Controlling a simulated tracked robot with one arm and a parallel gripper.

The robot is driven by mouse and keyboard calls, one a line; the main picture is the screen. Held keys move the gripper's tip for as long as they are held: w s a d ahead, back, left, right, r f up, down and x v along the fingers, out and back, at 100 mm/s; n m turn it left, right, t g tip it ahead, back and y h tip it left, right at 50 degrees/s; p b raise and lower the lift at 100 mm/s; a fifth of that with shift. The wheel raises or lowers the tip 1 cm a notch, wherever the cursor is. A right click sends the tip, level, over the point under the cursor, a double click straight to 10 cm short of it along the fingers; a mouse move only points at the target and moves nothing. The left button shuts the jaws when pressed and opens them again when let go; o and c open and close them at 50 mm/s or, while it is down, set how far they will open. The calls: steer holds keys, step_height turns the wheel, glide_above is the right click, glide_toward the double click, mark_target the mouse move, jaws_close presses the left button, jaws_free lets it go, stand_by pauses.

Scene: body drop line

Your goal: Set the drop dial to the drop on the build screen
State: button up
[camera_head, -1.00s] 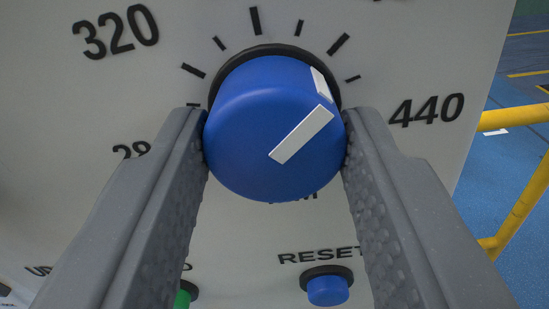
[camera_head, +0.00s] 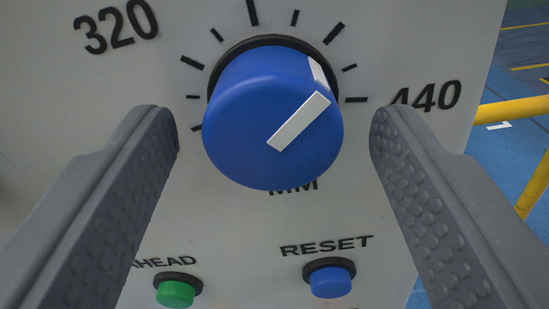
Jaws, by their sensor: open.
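The blue drop dial (camera_head: 240,130) sits on a pale panel, with a white pointer line (camera_head: 299,121) on its face. The pointer aims up and right, toward the long tick between the top tick and the 440 mark. The labels 320 (camera_head: 117,26) and 440 (camera_head: 427,96) show, and MM is printed below the dial. My gripper (camera_head: 275,140) is open, one finger on each side of the dial, with a clear gap on both sides. The build screen is not in view.
Below the dial are a green button (camera_head: 175,293) under a partly hidden label ending in AHEAD and a blue RESET button (camera_head: 331,282). Yellow railing (camera_head: 508,111) and blue floor show right of the panel.

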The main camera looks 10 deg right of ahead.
steer(key=v, duration=1.3)
steer(key=shift+s, duration=0.25)
steer(key=shift+a, duration=0.1)
steer(key=w+a+r+n+g+y, duration=0.2)
steer(key=a+r+n+y, duration=0.3)
steer(key=a+r, duration=0.7)
steer(key=shift+a+r+n, duration=0.3)
steer(key=shift+a+r, duration=0.1)
steer(key=shift+r, duration=0.5)
